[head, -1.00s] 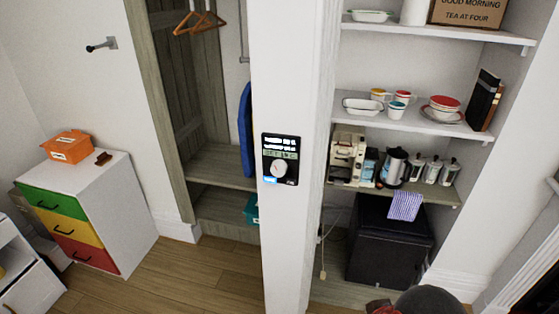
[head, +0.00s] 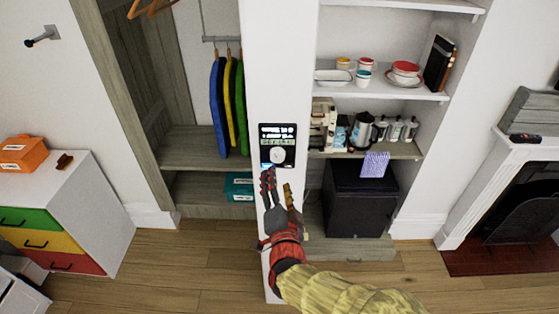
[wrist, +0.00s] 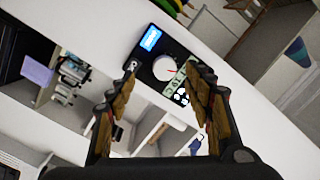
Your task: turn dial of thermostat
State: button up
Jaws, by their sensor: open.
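The thermostat (head: 278,134) is a black panel on the white pillar, with a lit text display at its top. Its round white dial (head: 278,155) sits below the display. My gripper (head: 278,178) is open just below the thermostat in the head view, its fingers pointing up at it. In the wrist view the thermostat appears tilted, with the dial (wrist: 166,68) ahead of and between the two open fingers (wrist: 165,82). The gripper looks apart from the dial; the exact gap is hard to tell. Nothing is held.
The white pillar (head: 276,60) stands between an open wardrobe with hanging clothes (head: 228,100) at left and shelves with cups and a kettle (head: 362,128) at right. A black box-like cabinet (head: 358,205) stands below the shelves. A fireplace (head: 520,200) is at far right.

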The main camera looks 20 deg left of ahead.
aim_at(278, 159)
jog(key=shift+m, duration=0.3)
jog(key=x, duration=0.5)
jog(key=r+p+x, duration=0.1)
jog(key=x, duration=0.2)
jog(key=shift+w+d+r, duration=0.1)
jog(key=shift+d, duration=0.25)
jog(key=shift+c, duration=0.6)
jog(key=c, duration=1)
